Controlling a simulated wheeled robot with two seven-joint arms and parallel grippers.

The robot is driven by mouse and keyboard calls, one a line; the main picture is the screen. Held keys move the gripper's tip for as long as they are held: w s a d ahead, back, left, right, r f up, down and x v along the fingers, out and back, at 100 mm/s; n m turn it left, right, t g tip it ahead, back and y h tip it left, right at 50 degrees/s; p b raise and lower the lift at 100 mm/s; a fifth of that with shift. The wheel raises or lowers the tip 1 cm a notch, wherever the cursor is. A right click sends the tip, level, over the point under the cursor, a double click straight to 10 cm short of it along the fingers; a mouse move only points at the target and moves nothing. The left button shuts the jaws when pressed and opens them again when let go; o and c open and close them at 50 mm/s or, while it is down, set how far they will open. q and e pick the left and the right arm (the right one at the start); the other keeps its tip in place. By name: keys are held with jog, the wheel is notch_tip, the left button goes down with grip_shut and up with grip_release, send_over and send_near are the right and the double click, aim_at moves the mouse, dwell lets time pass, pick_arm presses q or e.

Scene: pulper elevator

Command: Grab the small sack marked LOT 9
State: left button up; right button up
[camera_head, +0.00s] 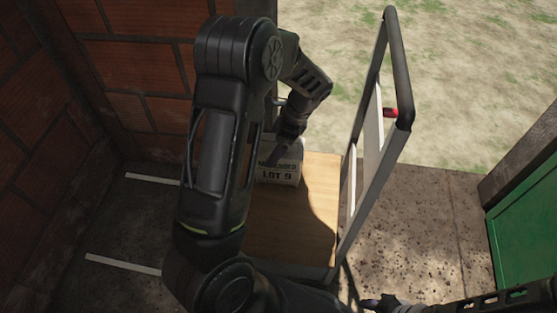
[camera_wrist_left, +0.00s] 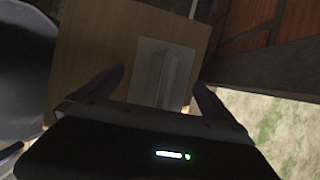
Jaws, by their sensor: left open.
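The small pale sack marked LOT 9 (camera_head: 279,175) stands on a wooden deck (camera_head: 290,225) in the head view; my left arm hides its upper and left parts. In the left wrist view a pale sack (camera_wrist_left: 160,72) lies ahead, framed by the fingers. My left gripper (camera_head: 284,151) is at the sack's top in the head view, pointing down. In the left wrist view this gripper (camera_wrist_left: 160,82) is open, one finger on each side of the sack; contact cannot be told. My right gripper (camera_head: 383,303) is low at the right, partly cut off, its jaws unclear.
A metal frame (camera_head: 372,165) with a red part (camera_head: 390,112) rises along the deck's right side. A brick wall (camera_head: 120,55) stands at the left. White lines (camera_head: 122,264) mark the dark floor. A green panel (camera_head: 525,250) is at the far right. Grass lies beyond the opening.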

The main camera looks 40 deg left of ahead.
pick_arm(q)
jog(key=shift+f, duration=0.25)
dwell(0.4)
jog(key=shift+c, duration=0.2)
jog(key=c, duration=2.1)
jog(key=shift+w+r, duration=0.1)
notch_tip(320, 180, up, 10)
jog(key=shift+r+p, duration=0.2)
jog(key=shift+p, duration=1)
